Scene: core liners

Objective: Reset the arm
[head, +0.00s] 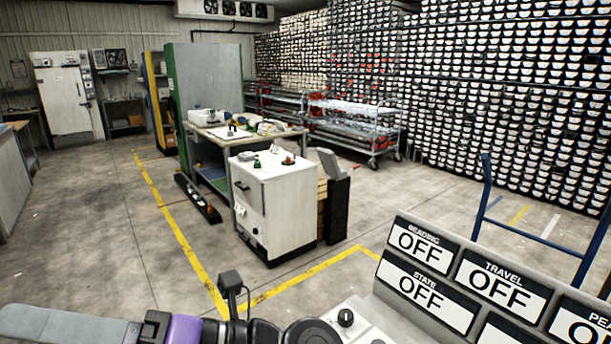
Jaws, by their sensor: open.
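Part of my own arm crosses the bottom left edge of the head view, with a grey link, a purple band and black joint parts. A small black piece stands up from it. The fingers of my gripper cannot be made out in this view. The rest of the arm is cut off by the lower edge.
A grey control panel (403,238) with OFF labels fills the lower right, beside a blue rail (483,196). A white cabinet (278,209) and workbench stand mid-room. Racks of core liners (480,90) line the back right. Floor with yellow lines (180,238) is open at left.

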